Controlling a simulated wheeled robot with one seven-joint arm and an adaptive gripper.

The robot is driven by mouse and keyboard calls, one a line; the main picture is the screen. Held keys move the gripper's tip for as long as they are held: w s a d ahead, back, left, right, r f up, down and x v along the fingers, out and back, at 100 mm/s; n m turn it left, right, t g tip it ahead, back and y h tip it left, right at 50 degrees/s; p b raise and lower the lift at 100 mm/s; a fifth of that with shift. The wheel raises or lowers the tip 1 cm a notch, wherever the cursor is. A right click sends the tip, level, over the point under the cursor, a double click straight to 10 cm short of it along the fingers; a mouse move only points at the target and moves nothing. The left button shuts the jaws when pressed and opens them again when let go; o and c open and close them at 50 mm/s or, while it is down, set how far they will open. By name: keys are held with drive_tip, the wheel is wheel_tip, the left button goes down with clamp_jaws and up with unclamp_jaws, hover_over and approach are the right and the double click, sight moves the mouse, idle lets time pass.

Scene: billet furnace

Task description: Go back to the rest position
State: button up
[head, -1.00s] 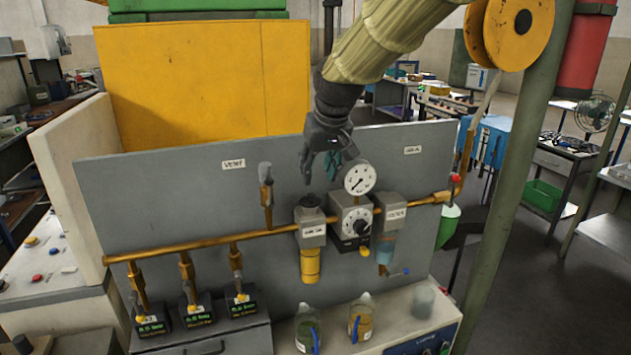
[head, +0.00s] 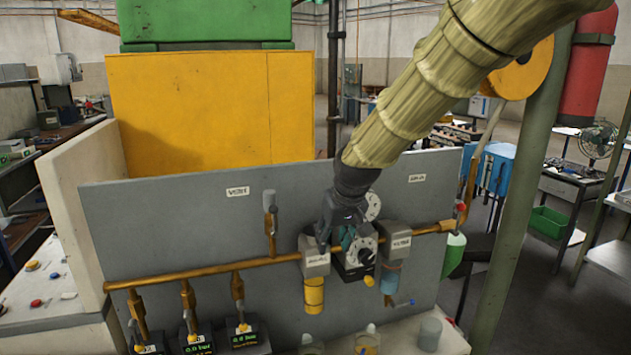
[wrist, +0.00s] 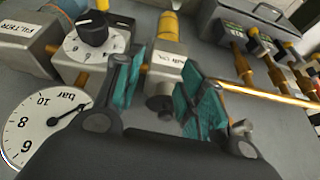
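My gripper (head: 338,236) is in front of the grey panel (head: 190,225), close to the pressure gauge and the air units.
A copper pipe (head: 205,269) with several valves runs across the panel. The filter unit (head: 396,243) is right of the dial. A yellow wall (head: 200,110) stands behind the panel, and a green post (head: 510,190) at right.

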drive_tip(key=s+d+f+m+g+b, duration=0.1)
drive_tip(key=s+d+f, duration=0.3)
drive_tip(key=f, duration=0.8)
drive_tip(key=s+d+f, duration=0.2)
drive_tip(key=s+f, duration=0.3)
drive_tip(key=f, duration=0.8)
drive_tip(key=s+d+f+m+g+b, duration=0.15)
drive_tip(key=s+f, duration=0.35)
drive_tip(key=f, duration=0.7)
drive_tip(key=s+d+f, duration=0.3)
drive_tip(key=s+f, duration=0.3)
drive_tip(key=s, duration=0.4)
drive_tip(key=s+d+f+g+h, duration=0.1)
drive_tip(key=s+d+f, duration=0.3)
drive_tip(key=s, duration=0.6)
drive_tip(key=s+d+f+g, duration=0.1)
drive_tip(key=s+d+f, duration=0.2)
drive_tip(key=s+f, duration=0.6)
drive_tip(key=shift+s+d+m+h+b, duration=0.35)
drive_tip(key=shift+s+m+h+b, duration=0.1)
drive_tip(key=shift+s, duration=0.55)
drive_tip(key=shift+r, duration=0.1)
